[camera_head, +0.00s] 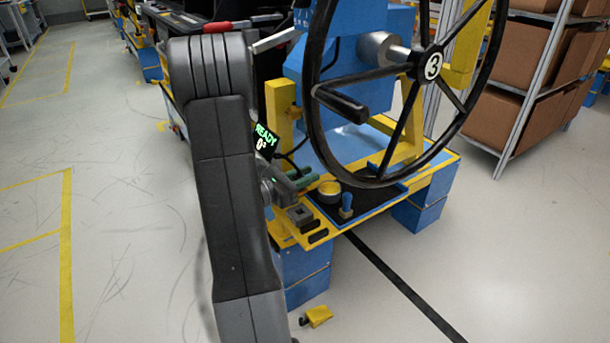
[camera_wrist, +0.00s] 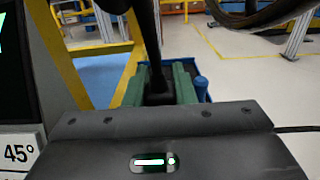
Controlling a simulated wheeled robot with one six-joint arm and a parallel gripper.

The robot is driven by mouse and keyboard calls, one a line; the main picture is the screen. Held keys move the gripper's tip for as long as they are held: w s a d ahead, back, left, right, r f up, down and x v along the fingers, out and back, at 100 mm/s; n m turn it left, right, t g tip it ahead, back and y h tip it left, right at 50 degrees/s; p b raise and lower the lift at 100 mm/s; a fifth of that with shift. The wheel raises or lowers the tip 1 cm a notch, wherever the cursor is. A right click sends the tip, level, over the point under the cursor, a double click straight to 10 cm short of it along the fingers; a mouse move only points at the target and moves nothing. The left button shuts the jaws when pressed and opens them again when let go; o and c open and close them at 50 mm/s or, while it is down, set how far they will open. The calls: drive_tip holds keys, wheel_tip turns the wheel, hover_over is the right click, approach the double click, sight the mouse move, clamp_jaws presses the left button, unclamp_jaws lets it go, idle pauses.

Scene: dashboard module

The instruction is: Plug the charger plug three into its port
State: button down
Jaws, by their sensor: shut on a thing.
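In the wrist view, my gripper (camera_wrist: 160,92) has two green fingers shut on a black plug (camera_wrist: 158,84). A thick black stem or cable (camera_wrist: 148,30) rises from the plug. No number on it can be read. In the head view, my gripper (camera_head: 303,181) is small and partly hidden behind my arm, over the left side of the yellow and blue bench (camera_head: 283,238). The held plug cannot be made out there. Grey and dark sockets or blocks (camera_head: 300,215) sit on the bench's front left corner, below my gripper. I cannot tell which is the port.
A black steering wheel (camera_head: 322,75) marked 3 overhangs the bench. A dark tray (camera_head: 371,208) holds a yellow round part (camera_head: 329,191) and a blue-handled item (camera_head: 346,205). A screen (camera_head: 264,141) reads READY. A yellow object (camera_head: 319,316) lies on the floor.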

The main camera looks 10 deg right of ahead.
drive_tip(key=shift+f+b, duration=1.45)
drive_tip(key=shift+f, duration=0.75)
drive_tip(key=shift+f+b, duration=1.3)
drive_tip(key=shift+f, duration=0.25)
drive_tip(key=c, duration=1.2)
unclamp_jaws()
drive_tip(key=shift+o, duration=0.4)
drive_tip(key=shift+r, duration=0.1)
drive_tip(key=shift+a, duration=0.1)
drive_tip(key=shift+a, duration=0.25)
drive_tip(key=p+v, duration=0.3)
drive_tip(key=v, duration=1)
drive_tip(key=shift+s+p, duration=0.2)
drive_tip(key=shift+p, duration=0.1)
drive_tip(key=shift+d, duration=0.1)
